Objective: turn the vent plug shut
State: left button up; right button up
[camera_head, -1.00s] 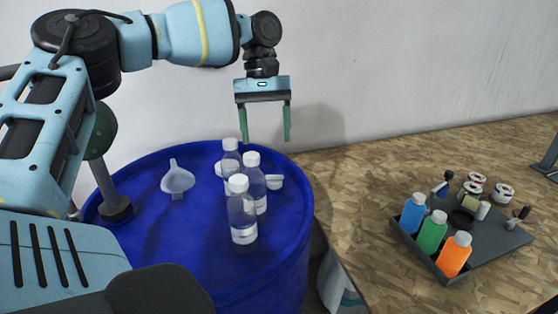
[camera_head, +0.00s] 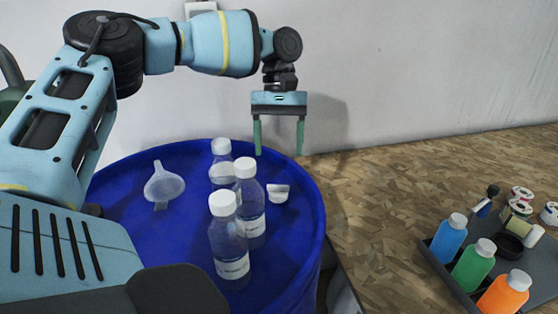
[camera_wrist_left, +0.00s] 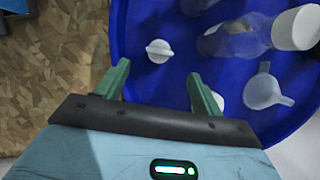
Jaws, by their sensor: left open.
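The vent plug (camera_head: 279,193) is a small white plug with a raised grip bar, on the blue drum's top (camera_head: 150,225) near its right rim. In the left wrist view the plug (camera_wrist_left: 159,51) shows just beyond the fingertips, roughly midway between them. My left gripper (camera_head: 279,154) is open and empty, fingers pointing down, above and behind the plug in the head view. Its fingers (camera_wrist_left: 159,70) are apart from the plug. A second white fitting (camera_wrist_left: 218,100) shows partly behind one finger in the wrist view. My right gripper is not in view.
Three clear bottles with white caps (camera_head: 229,240) stand on the drum just left of the plug. A translucent funnel (camera_head: 164,187) lies further left. A dark tray (camera_head: 461,290) with blue, green and orange bottles is on the wood-chip board at right. A wall stands behind.

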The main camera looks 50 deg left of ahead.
aim_at(278, 191)
pick_arm(q)
jog(key=shift+x, duration=3.6)
jog(key=c, duration=1)
